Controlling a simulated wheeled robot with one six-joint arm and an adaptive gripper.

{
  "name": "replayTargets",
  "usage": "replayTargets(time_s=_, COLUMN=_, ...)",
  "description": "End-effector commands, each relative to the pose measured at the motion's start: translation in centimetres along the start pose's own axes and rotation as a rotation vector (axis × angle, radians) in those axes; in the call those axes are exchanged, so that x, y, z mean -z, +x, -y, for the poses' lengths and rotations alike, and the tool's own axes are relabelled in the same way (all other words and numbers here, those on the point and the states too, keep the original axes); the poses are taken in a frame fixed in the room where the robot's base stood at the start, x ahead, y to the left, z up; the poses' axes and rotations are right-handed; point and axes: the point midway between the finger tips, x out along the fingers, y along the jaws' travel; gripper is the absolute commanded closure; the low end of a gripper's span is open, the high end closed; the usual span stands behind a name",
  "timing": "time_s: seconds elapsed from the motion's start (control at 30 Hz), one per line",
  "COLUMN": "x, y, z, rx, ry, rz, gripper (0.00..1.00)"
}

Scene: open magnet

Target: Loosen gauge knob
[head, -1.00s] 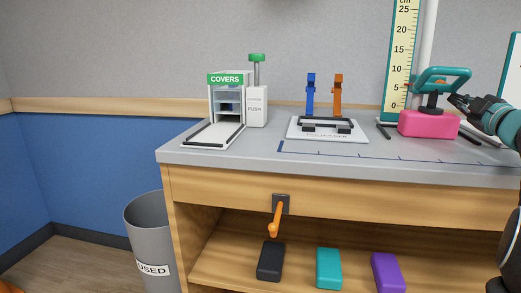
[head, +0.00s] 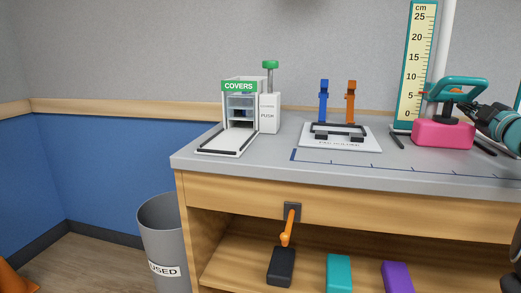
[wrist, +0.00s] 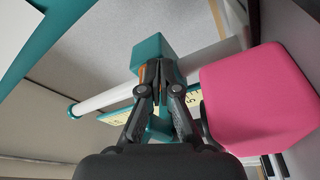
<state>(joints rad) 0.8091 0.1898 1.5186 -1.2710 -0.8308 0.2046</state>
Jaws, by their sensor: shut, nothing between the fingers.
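The height gauge has a pale yellow cm scale (head: 416,65) with a teal border and a white post (head: 445,45). A teal block (wrist: 153,54) sits by the post in the wrist view. A small orange part, possibly the knob, shows beside my fingertips in the wrist view (wrist: 142,69), mostly hidden by them. My gripper (wrist: 158,70) is shut and empty, its tips close in front of the teal block; I cannot tell if they touch.
A pink block (head: 443,133) with a teal handle (head: 462,83) stands close beside my gripper. A white holder plate (head: 340,143), blue clip (head: 323,100), orange clip (head: 350,100) and covers dispenser (head: 240,105) stand left on the grey bench (head: 270,165). The bench middle front is clear.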

Motion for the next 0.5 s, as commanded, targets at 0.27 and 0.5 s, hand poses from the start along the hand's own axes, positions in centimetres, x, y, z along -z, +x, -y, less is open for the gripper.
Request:
replayTargets(time_s=0.27, x=0.35, y=0.09, z=-0.12, rx=0.000, ry=0.000, rz=-0.002, gripper=1.00)
replayTargets(time_s=0.5, x=0.46, y=0.12, z=-0.20, rx=0.000, ry=-0.001, rz=-0.004, gripper=1.00)
